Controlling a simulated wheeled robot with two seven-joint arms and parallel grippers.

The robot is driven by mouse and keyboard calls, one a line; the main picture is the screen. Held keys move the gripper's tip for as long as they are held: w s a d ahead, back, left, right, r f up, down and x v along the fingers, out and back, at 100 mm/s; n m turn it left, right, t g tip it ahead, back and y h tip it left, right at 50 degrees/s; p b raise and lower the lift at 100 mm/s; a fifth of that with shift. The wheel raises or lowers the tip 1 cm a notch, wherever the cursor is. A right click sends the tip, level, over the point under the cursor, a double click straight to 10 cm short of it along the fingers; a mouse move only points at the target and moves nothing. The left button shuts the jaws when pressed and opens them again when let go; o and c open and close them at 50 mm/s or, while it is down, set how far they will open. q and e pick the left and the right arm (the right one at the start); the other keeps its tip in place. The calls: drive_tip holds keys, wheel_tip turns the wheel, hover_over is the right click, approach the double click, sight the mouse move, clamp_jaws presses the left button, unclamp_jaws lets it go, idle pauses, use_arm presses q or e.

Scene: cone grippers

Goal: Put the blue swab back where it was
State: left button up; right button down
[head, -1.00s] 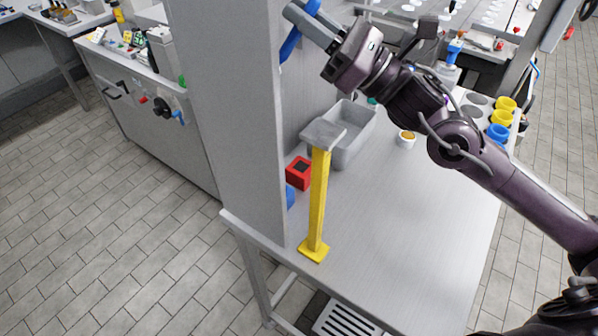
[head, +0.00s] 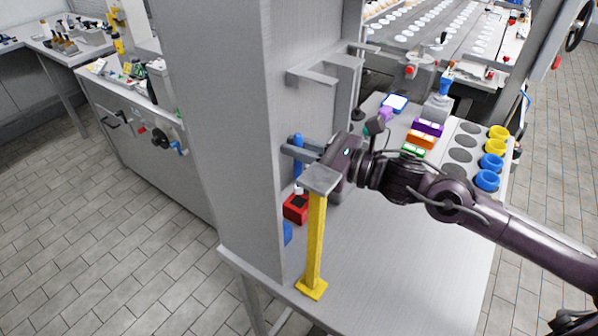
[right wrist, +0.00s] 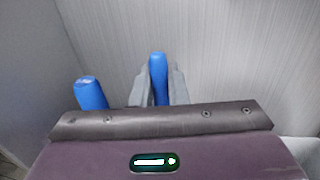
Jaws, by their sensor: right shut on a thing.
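The blue swab (head: 298,170) is upright in the head view, with a pale lower end just over the dark top of a red block (head: 294,213). I cannot tell whether that end touches the block or has entered it. My right gripper (head: 300,152) is shut on the swab's upper part, reaching in from the right. In the right wrist view the swab (right wrist: 158,68) stands between the two grey fingers. Another blue piece (right wrist: 90,93) shows left of the fingers there. My left gripper is not in view.
A yellow post (head: 315,245) with a grey top (head: 320,180) stands just in front of the gripper. A tall grey panel (head: 215,130) rises at the left. A blue object (head: 287,233) is partly hidden by the red block. The table's front right is clear.

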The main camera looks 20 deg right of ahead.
sight(299, 175)
wheel_tip(299, 175, down, 6)
drive_tip(key=shift+f+p, duration=0.2)
drive_tip(key=shift+p, duration=0.2)
drive_tip(key=shift+f, duration=0.3)
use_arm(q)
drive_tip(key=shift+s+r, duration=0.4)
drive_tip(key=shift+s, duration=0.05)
use_arm(e)
drive_tip(key=shift+f, duration=0.1)
drive_tip(key=c, duration=1.4)
unclamp_jaws()
drive_tip(key=shift+c, duration=0.2)
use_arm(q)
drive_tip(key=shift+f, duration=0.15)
